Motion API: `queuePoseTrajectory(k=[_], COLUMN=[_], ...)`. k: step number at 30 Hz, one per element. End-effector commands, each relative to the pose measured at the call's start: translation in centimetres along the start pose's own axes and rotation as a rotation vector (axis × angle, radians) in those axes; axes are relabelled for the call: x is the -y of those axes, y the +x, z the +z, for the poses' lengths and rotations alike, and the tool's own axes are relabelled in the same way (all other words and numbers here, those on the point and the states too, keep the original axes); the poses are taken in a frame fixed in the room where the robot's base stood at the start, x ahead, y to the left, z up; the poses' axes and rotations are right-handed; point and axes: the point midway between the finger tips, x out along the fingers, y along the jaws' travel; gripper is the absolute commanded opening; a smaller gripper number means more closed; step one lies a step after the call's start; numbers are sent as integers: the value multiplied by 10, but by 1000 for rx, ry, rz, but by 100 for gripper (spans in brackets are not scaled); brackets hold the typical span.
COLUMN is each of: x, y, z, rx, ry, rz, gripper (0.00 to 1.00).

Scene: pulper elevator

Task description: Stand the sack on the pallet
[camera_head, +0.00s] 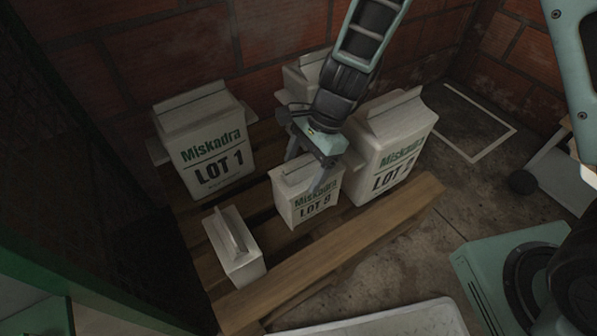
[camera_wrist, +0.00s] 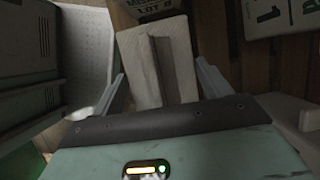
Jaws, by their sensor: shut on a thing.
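My gripper (camera_head: 312,160) is shut on the top of a white sack marked LOT 9 (camera_head: 305,210). That sack is upright, over the front of the wooden pallet (camera_head: 335,255), between the small sack and the large right sack. I cannot tell if its base rests on the boards. In the wrist view a pale sack with a raised ridge (camera_wrist: 158,70) lies between my two fingers (camera_wrist: 160,90). Part of a printed label shows at the top edge there. The finger contact is partly hidden in the head view.
On the pallet stand the LOT 1 sack (camera_head: 205,145), a small sack (camera_head: 235,248) at front left, a large sack (camera_head: 390,145) close on the right, and a sack (camera_head: 300,78) behind. A brick wall (camera_head: 180,50) bounds the back. A floor frame (camera_head: 490,140) lies right.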

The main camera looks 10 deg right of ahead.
Motion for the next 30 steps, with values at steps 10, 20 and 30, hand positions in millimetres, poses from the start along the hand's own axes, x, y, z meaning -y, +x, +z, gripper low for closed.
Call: queuePoseTrajectory(k=[10,20,30], x=[0,0,0], y=[41,72,92], z=[-17,-29,-37], rx=[1,1,2], ry=[2,1,0], rz=[1,1,-1], gripper=[6,6,6])
